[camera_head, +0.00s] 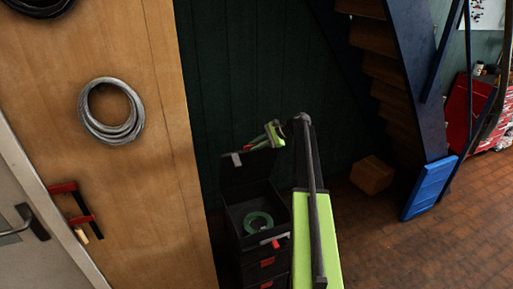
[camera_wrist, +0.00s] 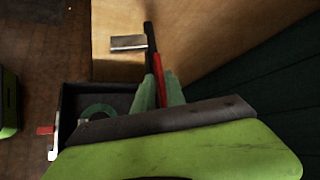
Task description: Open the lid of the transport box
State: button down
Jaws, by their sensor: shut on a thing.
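The black transport box (camera_head: 234,217) stands in the corner beside the wooden panel. Its lid (camera_head: 248,170) is raised to about upright, so the inside shows. A green ring (camera_head: 258,222) lies in the box; it also shows in the wrist view (camera_wrist: 84,113). My gripper (camera_head: 255,147) is at the top edge of the raised lid. The fingertip contact is partly hidden by the gripper body.
A wooden panel (camera_head: 150,200) rises close at the left, with a cable coil (camera_head: 84,120) and red clamp hung on it. A dark green wall (camera_head: 240,70) stands behind.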

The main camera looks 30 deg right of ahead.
jog(key=shift+w+d+r, duration=0.1)
jog(key=shift+w+d, duration=0.1)
jog(key=shift+w, duration=0.1)
jog(key=c, duration=1.5)
grip_release()
jog(key=shift+d, duration=0.1)
jog(key=p+v, duration=1)
jog(key=v, duration=0.7)
jog(key=shift+s, duration=0.2)
